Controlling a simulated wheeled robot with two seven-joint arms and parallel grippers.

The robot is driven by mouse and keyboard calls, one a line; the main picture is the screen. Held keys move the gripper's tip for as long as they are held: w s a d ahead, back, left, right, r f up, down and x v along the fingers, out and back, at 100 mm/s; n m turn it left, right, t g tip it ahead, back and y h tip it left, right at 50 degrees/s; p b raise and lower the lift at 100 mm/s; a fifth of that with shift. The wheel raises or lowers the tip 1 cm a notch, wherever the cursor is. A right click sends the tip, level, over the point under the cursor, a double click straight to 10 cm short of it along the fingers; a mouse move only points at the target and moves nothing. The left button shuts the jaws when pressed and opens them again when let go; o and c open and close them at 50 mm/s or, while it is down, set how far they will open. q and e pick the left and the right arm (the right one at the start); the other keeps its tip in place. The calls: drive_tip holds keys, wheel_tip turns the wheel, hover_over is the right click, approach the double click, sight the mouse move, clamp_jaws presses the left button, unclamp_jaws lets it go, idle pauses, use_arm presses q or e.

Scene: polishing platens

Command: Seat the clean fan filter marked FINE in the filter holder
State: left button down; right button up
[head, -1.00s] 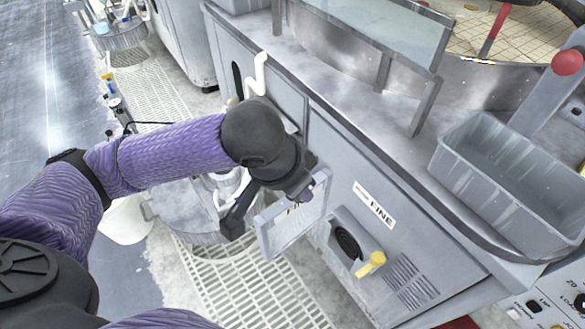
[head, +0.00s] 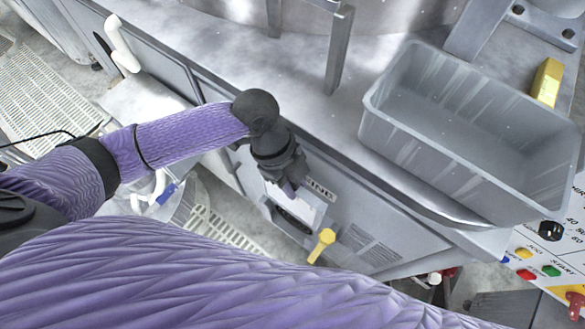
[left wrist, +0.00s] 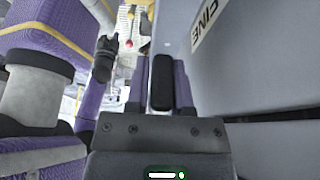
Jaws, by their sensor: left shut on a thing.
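My left gripper (head: 289,188) is shut on the fan filter (head: 307,211), a pale framed panel, at the cabinet front. The filter is in front of or in the filter holder (head: 293,222), a dark recess below the FINE label (head: 320,189); I cannot tell if it is seated. A yellow handle (head: 322,245) stands out beside the holder. In the left wrist view my left gripper (left wrist: 160,85) has a dark piece between its purple fingers, and the FINE label (left wrist: 208,20) is at the upper right. A small dark gripper-like shape (left wrist: 104,58), perhaps my right gripper, shows there.
A grey open bin (head: 470,130) stands on the cabinet top at the right. A white hooked pipe (head: 122,45) is at the upper left. A control panel with coloured buttons (head: 540,262) is at the lower right. My purple arm crosses the bottom.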

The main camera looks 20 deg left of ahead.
use_arm(q)
drive_tip(key=shift+s+r, duration=0.1)
use_arm(e)
drive_tip(key=shift+s+d+r, duration=0.1)
drive_tip(key=shift+s, duration=0.1)
drive_tip(key=shift+r, duration=0.1)
use_arm(q)
drive_tip(key=shift+a+r+p, duration=0.1)
drive_tip(key=shift+p, duration=0.25)
wheel_tip(320, 180, down, 6)
drive_tip(key=b, duration=0.4)
use_arm(e)
drive_tip(key=f, duration=0.1)
drive_tip(key=s+d+f, duration=0.1)
drive_tip(key=f, duration=0.1)
drive_tip(key=shift+s+d+f, duration=0.25)
drive_tip(key=shift+s+d, duration=0.1)
drive_tip(key=shift+d, duration=0.05)
drive_tip(key=shift+a, duration=0.15)
drive_tip(key=shift+w+r, duration=0.1)
